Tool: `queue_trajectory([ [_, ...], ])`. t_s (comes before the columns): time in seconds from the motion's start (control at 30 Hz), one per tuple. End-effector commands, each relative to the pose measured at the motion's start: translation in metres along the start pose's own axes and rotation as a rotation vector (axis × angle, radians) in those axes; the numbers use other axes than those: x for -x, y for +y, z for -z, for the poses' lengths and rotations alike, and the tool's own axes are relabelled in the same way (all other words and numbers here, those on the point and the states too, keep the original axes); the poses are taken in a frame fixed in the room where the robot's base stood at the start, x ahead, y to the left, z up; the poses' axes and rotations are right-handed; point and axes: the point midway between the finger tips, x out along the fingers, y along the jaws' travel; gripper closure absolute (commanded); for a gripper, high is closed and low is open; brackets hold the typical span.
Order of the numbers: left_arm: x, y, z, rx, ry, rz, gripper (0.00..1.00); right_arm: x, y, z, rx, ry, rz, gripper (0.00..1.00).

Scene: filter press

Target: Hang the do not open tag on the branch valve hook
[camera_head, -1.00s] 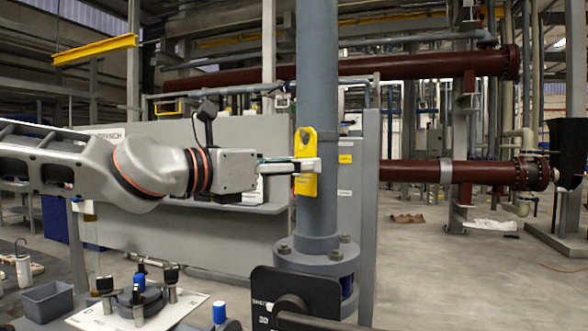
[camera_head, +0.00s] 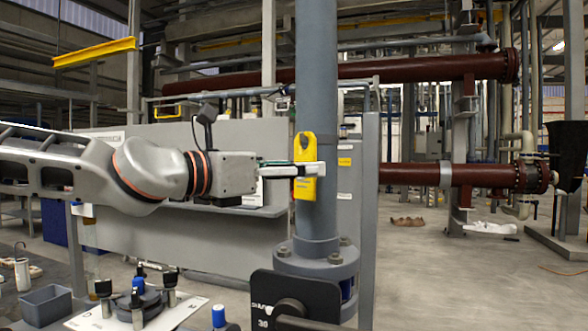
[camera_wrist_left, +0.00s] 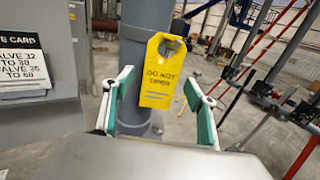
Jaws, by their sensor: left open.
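The yellow "DO NOT OPEN" tag (camera_head: 303,192) is upright against the front of the grey vertical pipe (camera_head: 317,90). In the left wrist view the tag (camera_wrist_left: 160,77) tilts slightly, and a dark hook end (camera_wrist_left: 170,46) shows at its top hole, just below a grey pipe collar (camera_wrist_left: 134,33). How fully the hook passes through the hole is not clear. My left gripper (camera_head: 316,170) reaches in from the left at tag height. In the wrist view its green-padded fingers (camera_wrist_left: 158,90) are spread on either side of the tag, apart from it. My right gripper is not in view.
A grey panel (camera_head: 215,165) stands behind my left arm. A flange (camera_head: 317,260) and a black plate marked 30 (camera_head: 270,310) are below the tag. A grey bin (camera_head: 46,305) and a tray of blue- and black-topped parts (camera_head: 185,309) are at lower left.

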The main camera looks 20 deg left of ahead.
Motion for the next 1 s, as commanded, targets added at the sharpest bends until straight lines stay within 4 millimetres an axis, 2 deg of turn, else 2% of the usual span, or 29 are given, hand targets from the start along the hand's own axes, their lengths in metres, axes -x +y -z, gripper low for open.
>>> queue_trajectory([
  [0.27, 0.012, 0.000, -0.001, -0.001, -0.002, -0.001, 0.43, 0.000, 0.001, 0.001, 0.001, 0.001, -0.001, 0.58],
  [0.6, 0.060, 0.000, -0.002, 0.000, -0.004, -0.001, 0.43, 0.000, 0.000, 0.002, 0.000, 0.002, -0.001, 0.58],
  [1.0, 0.106, 0.000, -0.001, -0.002, -0.002, 0.000, 0.43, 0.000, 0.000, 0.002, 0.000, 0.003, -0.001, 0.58],
])
